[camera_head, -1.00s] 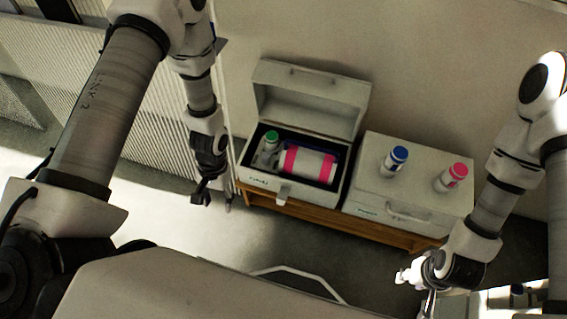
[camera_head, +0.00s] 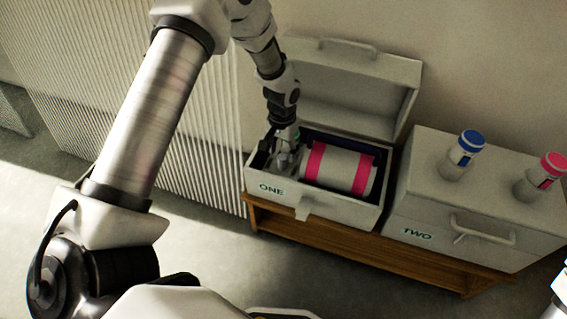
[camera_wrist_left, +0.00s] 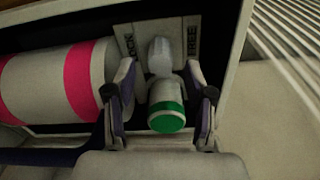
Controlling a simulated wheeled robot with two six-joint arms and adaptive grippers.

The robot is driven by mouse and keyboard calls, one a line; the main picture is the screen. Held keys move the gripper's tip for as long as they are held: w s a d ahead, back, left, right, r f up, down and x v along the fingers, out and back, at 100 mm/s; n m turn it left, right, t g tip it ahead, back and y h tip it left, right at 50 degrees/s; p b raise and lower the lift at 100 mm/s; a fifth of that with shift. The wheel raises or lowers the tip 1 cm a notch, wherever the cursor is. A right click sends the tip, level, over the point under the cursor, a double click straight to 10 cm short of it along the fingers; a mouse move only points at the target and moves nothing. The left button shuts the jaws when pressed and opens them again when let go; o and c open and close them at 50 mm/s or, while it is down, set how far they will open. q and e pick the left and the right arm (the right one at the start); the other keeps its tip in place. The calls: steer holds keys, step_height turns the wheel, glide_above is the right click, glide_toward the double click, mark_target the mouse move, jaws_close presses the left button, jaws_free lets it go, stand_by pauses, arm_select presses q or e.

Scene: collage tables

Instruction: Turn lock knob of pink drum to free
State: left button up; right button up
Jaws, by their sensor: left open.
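The pink drum (camera_head: 338,168) is a white cylinder with two pink bands, lying in the open box labelled ONE (camera_head: 272,190). It also shows in the left wrist view (camera_wrist_left: 50,85). Its light grey lock knob (camera_wrist_left: 160,56) stands on a plate (camera_wrist_left: 193,40) between the words LOCK and FREE. My left gripper (camera_head: 285,158) is lowered into the left end of the box.
The raised lid (camera_head: 350,85) stands behind the drum. The closed box TWO (camera_head: 480,200) is at right with a blue-capped bottle (camera_head: 463,155) and a pink-capped bottle (camera_head: 541,177) on top. Both boxes stand on a wooden bench (camera_head: 350,243). A ribbed panel (camera_head: 150,120) is at left.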

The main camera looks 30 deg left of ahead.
mark_target(282, 157)
arm_select(q)
step_height(282, 157, down, 4)
steer(key=shift+f+b, duration=0.1)
steer(key=shift+b, duration=0.4)
jaws_close()
arm_select(e)
steer(key=shift+f, duration=0.85)
arm_select(q)
steer(key=shift+s, duration=0.1)
